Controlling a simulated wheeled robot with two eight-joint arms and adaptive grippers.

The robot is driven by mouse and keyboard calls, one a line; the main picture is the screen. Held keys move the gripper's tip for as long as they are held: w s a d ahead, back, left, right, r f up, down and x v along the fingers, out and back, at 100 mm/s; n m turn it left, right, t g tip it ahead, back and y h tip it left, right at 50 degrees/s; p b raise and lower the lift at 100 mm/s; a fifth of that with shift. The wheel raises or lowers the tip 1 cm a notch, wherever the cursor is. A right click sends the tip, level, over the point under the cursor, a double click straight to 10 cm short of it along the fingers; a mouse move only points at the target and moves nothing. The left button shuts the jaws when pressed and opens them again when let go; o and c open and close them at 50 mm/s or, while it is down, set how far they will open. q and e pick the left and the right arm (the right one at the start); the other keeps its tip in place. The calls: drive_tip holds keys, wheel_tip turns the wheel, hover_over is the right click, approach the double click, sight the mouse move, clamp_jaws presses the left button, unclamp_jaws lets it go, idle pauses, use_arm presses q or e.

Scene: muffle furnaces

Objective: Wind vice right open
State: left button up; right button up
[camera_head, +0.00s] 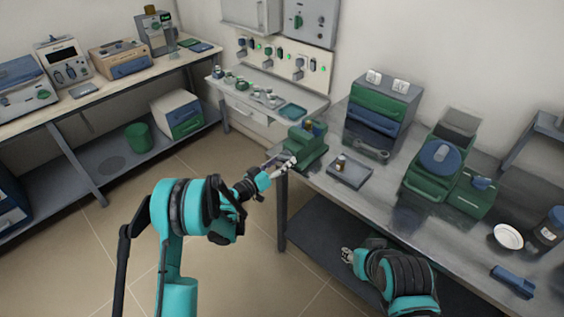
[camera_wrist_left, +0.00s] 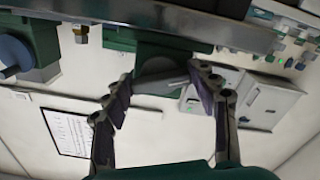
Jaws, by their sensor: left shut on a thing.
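The green vice (camera_head: 306,147) stands at the left front corner of the right-hand bench. In the left wrist view its green body (camera_wrist_left: 150,50) shows at the top, with a grey handle bar (camera_wrist_left: 168,80) below it. My left gripper (camera_head: 284,163) is at the vice's front, shut on the handle bar. Its two fingers show on either side of the bar in the left wrist view (camera_wrist_left: 165,90). The vice's jaw gap is too small to judge. My right gripper (camera_head: 347,256) is low in front of the bench, away from the vice; its finger state is unclear.
A dark tray (camera_head: 349,171) with a small bottle lies right of the vice. Green equipment (camera_head: 432,170), a white dish (camera_head: 508,237) and a dark jar (camera_head: 549,229) are farther right. Open floor lies left of the bench.

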use_arm(q)
drive_tip(key=shift+d+n, duration=0.1)
drive_tip(key=shift+n, duration=2.2)
drive_tip(key=o, duration=1.2)
drive_tip(key=shift+c, duration=0.2)
drive_tip(key=shift+s, duration=0.1)
drive_tip(key=v, duration=1.2)
